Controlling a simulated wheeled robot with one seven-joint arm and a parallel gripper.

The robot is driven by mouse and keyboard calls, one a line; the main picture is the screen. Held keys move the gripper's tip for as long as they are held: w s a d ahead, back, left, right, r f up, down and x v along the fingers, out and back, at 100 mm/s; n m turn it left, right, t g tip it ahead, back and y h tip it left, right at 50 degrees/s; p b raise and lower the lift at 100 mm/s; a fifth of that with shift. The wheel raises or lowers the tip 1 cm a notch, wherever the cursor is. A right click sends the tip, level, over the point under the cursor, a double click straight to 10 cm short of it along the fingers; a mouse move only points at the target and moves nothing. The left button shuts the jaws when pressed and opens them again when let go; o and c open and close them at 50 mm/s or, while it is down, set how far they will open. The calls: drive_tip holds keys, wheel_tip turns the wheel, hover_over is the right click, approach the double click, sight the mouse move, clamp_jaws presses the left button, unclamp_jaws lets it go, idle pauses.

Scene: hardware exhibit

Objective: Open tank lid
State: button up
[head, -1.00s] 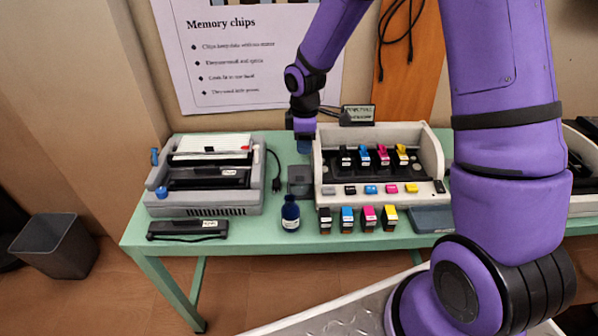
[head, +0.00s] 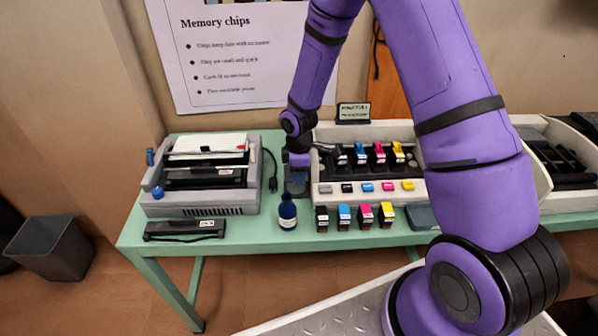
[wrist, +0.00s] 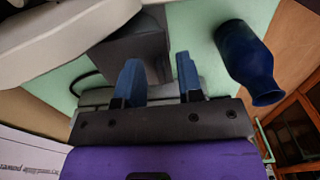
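A small dark grey box (head: 296,189), which looks like the tank, stands on the green table between the two printers. It also shows as a dark block (wrist: 138,50) in the wrist view. I cannot make out a separate lid edge. My gripper (head: 297,177) points down over the box and hides much of it in the head view. In the wrist view my gripper (wrist: 157,62) has its two blue fingers apart, with the box just beyond them. I see nothing held, and cannot tell whether the fingers touch the box.
A blue bottle (head: 287,212) stands close in front of the box; it is at upper right in the wrist view (wrist: 243,60). The left printer (head: 205,200) and the cartridge printer (head: 330,188) flank it. Several small cartridges (head: 344,217) stand along the front edge.

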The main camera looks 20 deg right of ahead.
clamp_jaws()
